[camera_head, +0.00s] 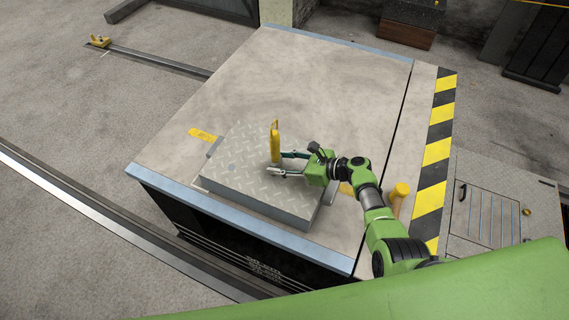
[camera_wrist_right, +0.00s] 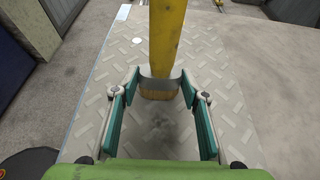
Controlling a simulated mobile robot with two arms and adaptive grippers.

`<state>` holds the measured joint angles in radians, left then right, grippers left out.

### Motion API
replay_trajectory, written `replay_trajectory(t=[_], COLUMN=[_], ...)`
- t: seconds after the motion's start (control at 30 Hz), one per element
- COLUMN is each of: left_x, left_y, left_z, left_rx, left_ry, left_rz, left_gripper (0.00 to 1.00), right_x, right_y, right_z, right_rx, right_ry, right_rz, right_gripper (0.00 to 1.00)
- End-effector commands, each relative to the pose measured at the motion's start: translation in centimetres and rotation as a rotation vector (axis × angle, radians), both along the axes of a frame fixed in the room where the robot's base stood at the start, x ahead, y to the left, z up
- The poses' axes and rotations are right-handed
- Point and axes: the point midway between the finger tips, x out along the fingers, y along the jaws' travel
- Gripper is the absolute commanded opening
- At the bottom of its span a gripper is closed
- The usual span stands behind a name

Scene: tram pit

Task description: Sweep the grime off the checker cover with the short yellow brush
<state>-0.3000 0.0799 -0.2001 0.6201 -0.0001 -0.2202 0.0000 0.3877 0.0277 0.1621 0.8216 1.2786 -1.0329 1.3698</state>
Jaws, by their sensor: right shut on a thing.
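The checker cover (camera_head: 240,165) is a grey tread-patterned plate on a raised block near the front of the platform. It fills much of the right wrist view (camera_wrist_right: 105,75). The yellow brush (camera_head: 275,140) stands nearly upright over the cover. My right gripper (camera_head: 276,163) is shut on the brush, with fingertips at its lower part in the right wrist view (camera_wrist_right: 165,40). A faint dark smudge of grime (camera_wrist_right: 158,128) shows on the plate between my fingers. I cannot tell whether the brush touches the cover. My left gripper is not in view.
The platform (camera_head: 300,75) is bare behind the cover. Yellow pieces (camera_head: 203,134) show beside the block. Rails (camera_head: 100,220) run along the floor at left.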

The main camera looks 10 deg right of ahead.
Motion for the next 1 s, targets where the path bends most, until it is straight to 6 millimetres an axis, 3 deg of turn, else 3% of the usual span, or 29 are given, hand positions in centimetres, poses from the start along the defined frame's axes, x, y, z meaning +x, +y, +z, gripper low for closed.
replay_trajectory(t=[0.43, 1.0], left_x=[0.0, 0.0], left_y=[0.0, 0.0], left_z=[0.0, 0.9], left_rx=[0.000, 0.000], left_ry=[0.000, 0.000], left_rz=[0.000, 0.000], left_gripper=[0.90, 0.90], right_x=[-0.1, -1.6], right_y=[-0.2, -2.3], right_z=[0.0, -0.1], right_rx=[0.000, 0.001], right_ry=[0.000, 0.001], right_rz=[0.000, 0.000], right_gripper=[0.19, 0.19])
